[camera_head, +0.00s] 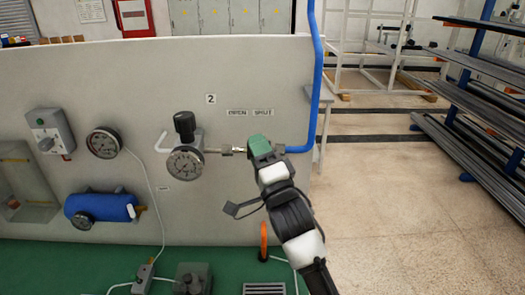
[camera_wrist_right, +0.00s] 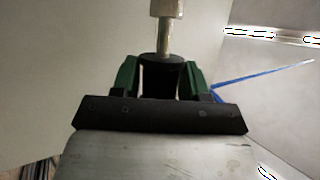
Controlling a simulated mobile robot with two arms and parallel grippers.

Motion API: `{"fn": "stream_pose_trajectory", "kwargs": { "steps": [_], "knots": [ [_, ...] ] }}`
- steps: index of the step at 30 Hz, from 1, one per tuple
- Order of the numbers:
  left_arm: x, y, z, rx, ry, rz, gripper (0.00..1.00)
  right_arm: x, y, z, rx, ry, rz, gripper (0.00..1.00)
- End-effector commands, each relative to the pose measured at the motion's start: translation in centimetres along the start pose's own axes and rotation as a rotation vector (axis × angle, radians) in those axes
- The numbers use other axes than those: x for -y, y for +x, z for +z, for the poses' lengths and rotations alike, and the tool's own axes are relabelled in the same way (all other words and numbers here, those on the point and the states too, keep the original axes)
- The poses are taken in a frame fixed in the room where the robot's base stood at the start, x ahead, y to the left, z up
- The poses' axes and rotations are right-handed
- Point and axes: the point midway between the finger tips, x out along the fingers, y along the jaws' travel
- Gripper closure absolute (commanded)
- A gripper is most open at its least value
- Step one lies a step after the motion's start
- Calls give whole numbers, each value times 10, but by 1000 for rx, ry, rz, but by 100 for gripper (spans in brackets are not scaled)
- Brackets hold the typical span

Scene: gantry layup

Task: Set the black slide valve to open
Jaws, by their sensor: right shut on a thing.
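The black slide valve (camera_wrist_right: 163,60) shows in the wrist view as a dark round sleeve on a metal pipe. My right gripper (camera_head: 258,147) is at the valve in the head view, at the right end of the short pipe from the gauge. In the wrist view, the green fingers of the right gripper (camera_wrist_right: 163,75) are shut on the sleeve, one on each side. In the head view the gripper hides the valve, so I cannot tell its slide position. My left gripper is not in view.
A grey panel (camera_head: 250,75) carries a pressure gauge (camera_head: 185,163) with a black knob (camera_head: 185,124) above it. A blue pipe (camera_head: 314,90) runs along the panel's right edge. A blue tank (camera_head: 100,207) is at left. Floor (camera_head: 400,220) right of the panel is free.

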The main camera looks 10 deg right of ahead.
Motion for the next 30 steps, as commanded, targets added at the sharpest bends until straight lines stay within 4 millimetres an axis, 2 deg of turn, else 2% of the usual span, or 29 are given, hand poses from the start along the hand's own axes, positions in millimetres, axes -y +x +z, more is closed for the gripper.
{"fn": "stream_pose_trajectory", "kwargs": {
  "steps": [3, 6, 14, 15, 17, 18, 26, 30],
  "knots": [
    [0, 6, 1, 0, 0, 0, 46, -2, 6, 18, 2, 5, 2, 98],
    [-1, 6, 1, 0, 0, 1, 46, -1, 9, 24, 3, 2, 3, 98],
    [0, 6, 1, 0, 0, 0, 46, -1, 9, 25, 5, -2, 4, 98],
    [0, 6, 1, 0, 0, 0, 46, -1, 9, 25, 5, -2, 4, 53],
    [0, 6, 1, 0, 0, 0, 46, -1, 9, 25, 5, -1, 4, 44],
    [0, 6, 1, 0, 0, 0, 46, -1, 9, 25, 5, -1, 3, 40],
    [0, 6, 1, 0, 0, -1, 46, -1, 8, 24, 3, 0, 2, 40],
    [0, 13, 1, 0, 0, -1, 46, -4, -5, 24, 3, 0, 4, 40]
  ]
}}
